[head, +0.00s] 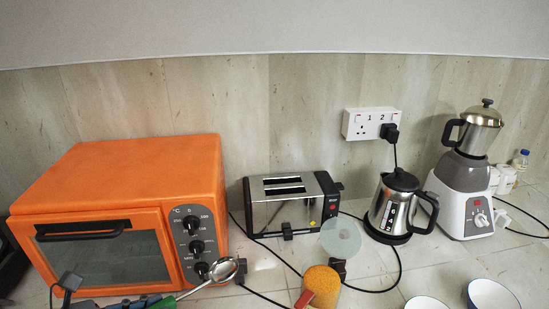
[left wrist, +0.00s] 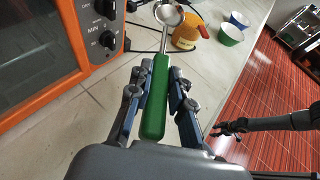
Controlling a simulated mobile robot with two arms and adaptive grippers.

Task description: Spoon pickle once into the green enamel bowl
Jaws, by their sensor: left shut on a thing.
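My left gripper (left wrist: 160,95) is shut on the green handle of a metal spoon (left wrist: 154,110). In the head view the spoon's shiny bowl (head: 222,271) is in front of the orange oven, to the left of an orange-yellow pot (head: 322,284). The pot also shows beyond the spoon in the left wrist view (left wrist: 187,38). I cannot make out the pickle in it clearly. The green bowl (left wrist: 230,34) stands past the pot, white inside. My right gripper (left wrist: 228,128) is small in the left wrist view, off the counter's front side; its jaw state is unclear.
A blue bowl (left wrist: 239,19) stands beyond the green one. The orange oven (head: 120,215) stands close to the left arm. A toaster (head: 290,203), pale round disc (head: 341,238), kettle (head: 396,208) and blender (head: 468,180) stand farther back, with black cables between them.

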